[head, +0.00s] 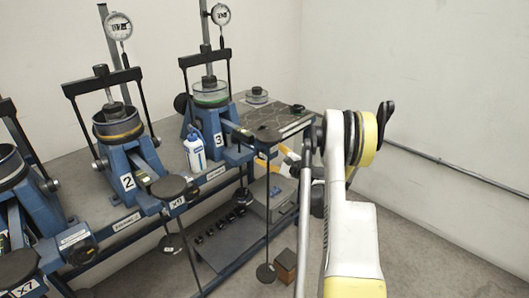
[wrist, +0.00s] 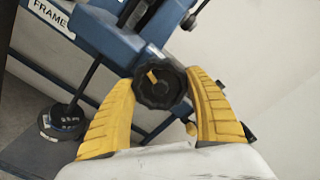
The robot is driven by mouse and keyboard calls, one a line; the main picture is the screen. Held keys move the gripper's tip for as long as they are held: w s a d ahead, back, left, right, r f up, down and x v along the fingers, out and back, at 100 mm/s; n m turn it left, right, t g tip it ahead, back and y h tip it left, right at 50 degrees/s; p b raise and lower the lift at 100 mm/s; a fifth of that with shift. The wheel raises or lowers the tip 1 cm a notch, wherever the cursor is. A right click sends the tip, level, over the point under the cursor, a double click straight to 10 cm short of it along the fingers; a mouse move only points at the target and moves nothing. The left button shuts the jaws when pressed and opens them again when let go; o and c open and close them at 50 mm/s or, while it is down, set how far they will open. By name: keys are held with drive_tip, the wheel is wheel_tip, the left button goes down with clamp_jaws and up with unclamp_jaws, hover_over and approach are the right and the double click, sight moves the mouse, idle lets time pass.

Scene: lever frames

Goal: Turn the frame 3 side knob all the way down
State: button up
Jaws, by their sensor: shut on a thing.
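Frame 3 (head: 211,122) is the blue lever frame marked "3" in the head view. The wrist view shows a round black ribbed knob (wrist: 160,94) on the side of a blue frame with a label reading "FRAME"; its number is out of sight. A yellow mark on the knob face points to the upper left. My gripper (wrist: 161,84) is shut on the knob, one yellow finger on each side. In the head view my arm covers most of the gripper, and I cannot make out the knob there.
Frame 2 (head: 122,150) stands to the left, with another frame beyond it. A white bottle (head: 195,150) stands beside frame 3. Hanging weights (head: 266,273) and a low shelf (head: 232,245) lie below. The wall (head: 430,90) at right has a pipe; floor there is open.

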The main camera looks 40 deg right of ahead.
drive_tip(key=shift+n, duration=0.5)
drive_tip(key=o, duration=1.3)
drive_tip(key=shift+w, duration=0.15)
drive_tip(key=shift+o, duration=0.2)
drive_tip(key=s, duration=0.6)
drive_tip(key=shift+d, duration=0.25)
